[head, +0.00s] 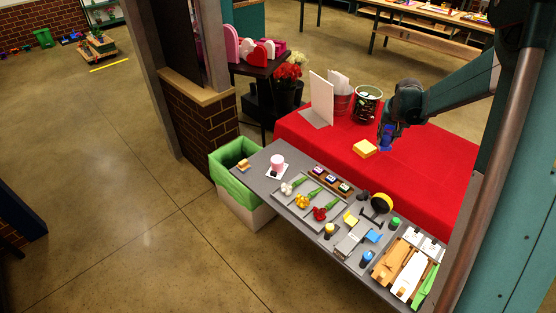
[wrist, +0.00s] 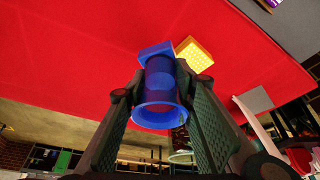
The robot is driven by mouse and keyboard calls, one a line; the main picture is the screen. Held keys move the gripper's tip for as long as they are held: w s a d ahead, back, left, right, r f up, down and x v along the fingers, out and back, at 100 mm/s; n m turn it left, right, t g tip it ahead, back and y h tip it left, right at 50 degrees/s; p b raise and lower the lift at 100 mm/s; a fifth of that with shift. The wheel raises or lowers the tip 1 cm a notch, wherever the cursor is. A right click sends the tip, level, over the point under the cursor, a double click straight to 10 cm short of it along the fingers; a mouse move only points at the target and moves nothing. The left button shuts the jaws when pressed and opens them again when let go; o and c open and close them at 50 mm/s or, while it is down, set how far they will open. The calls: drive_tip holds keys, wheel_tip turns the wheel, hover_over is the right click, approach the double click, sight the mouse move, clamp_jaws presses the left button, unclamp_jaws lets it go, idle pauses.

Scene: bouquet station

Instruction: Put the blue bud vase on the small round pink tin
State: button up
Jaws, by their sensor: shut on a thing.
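The blue bud vase (head: 386,145) is at the red-covered table, under the end of my arm. In the wrist view, the vase (wrist: 160,88) has a round flared mouth facing the camera and a squarish base beyond. My gripper (wrist: 160,76) is shut on it, one finger on each side; the gripper also shows in the head view (head: 388,132). I cannot tell whether the base touches the cloth. The small round pink tin (head: 277,162) stands on a white square at the left end of the grey table, apart from my gripper, with nothing on its top.
A yellow block (head: 364,148) lies on the red cloth (head: 425,165) beside the vase. The grey table (head: 256,176) holds a flower tray (head: 288,204), small jars, a black-and-yellow round item (head: 381,204) and a crate. A green-lined bin (head: 232,158) stands at its left end.

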drive_tip(key=w+a+n+y, duration=0.1)
drive_tip(key=w+a+n, duration=0.1)
drive_tip(key=a, duration=0.9)
drive_tip(key=w+a+n+y, duration=0.1)
drive_tip(key=w+a+n, duration=0.15)
drive_tip(key=a, duration=0.85)
drive_tip(key=n+y, duration=0.1)
drive_tip(key=n, duration=0.3)
hover_over(277, 159)
drive_tip(key=shift+f+m+p, duration=0.15)
drive_tip(key=shift+m+p, duration=0.1)
drive_tip(key=shift+p, duration=0.05)
drive_tip(key=shift+d+f, duration=0.1)
drive_tip(key=shift+f, duration=3.05)
drive_tip(key=shift+f, duration=0.1)
drive_tip(key=shift+f+p, duration=0.3)
drive_tip(key=shift+f, duration=1.45)
drive_tip(key=shift+f, duration=0.2)
drive_tip(key=o, duration=1.1)
